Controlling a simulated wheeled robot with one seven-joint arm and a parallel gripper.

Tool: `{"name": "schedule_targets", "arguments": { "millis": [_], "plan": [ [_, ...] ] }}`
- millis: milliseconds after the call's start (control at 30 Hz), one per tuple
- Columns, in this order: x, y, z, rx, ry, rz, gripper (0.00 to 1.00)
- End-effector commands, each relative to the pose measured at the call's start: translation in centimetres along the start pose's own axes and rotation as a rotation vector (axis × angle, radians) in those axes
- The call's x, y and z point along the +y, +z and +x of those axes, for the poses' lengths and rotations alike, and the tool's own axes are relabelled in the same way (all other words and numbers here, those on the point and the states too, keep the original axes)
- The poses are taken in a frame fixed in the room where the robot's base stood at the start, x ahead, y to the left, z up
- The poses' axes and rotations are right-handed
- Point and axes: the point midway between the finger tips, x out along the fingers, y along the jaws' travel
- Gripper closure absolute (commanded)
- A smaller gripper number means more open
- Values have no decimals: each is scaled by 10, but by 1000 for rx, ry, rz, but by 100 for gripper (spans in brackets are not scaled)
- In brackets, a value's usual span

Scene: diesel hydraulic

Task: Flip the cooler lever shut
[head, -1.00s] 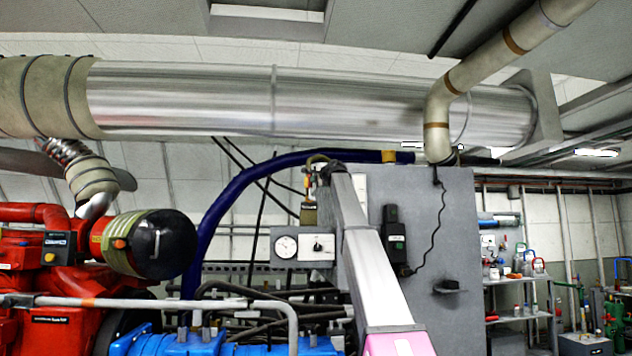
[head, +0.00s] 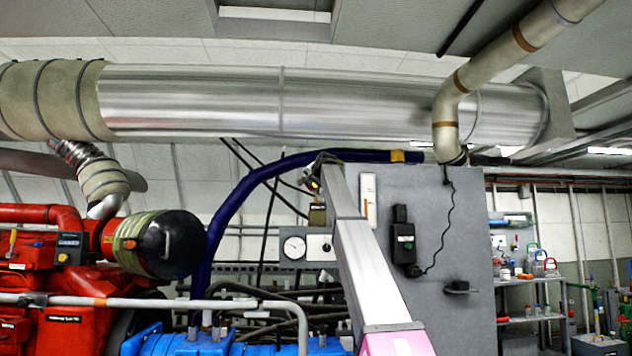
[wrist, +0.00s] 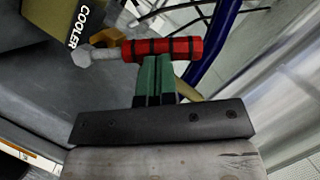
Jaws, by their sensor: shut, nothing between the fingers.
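The cooler lever (wrist: 168,49) has a red grip with black bands and a pale metal end at its left. It lies roughly level across the wrist view. A dark olive block (wrist: 62,32) with a "COOLER" label is at the upper left. My gripper (wrist: 158,62) has green fingers, shut together with nothing between them. Their tips meet the lower edge of the red grip in the picture; I cannot tell whether they touch it. In the head view, my gripper (head: 318,165) is small beside the grey cabinet, above an olive valve body (head: 317,214); the lever is hard to make out there.
The grey cabinet (head: 465,230) stands right of my arm. A blue hose (head: 232,205) curves close to the left of my gripper. A gauge panel (head: 306,247) is below. A large silver duct (head: 270,100) runs overhead. A red engine (head: 50,270) is at left.

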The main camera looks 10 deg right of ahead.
Motion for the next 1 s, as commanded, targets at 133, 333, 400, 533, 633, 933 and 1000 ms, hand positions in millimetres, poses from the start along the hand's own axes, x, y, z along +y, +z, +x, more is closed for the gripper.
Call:
{"name": "schedule_targets", "arguments": {
  "millis": [133,333,400,533,633,933,1000],
  "plan": [
    [-4,12,5,-3,53,-128,100],
    [-5,27,11,-3,127,-304,100],
    [-5,32,14,-3,151,-364,100],
    [-3,41,17,-2,194,-467,100],
    [-2,46,19,-2,223,-537,100],
    [3,58,24,-1,259,-625,100],
    [4,59,24,-1,259,-624,100]
  ]
}}
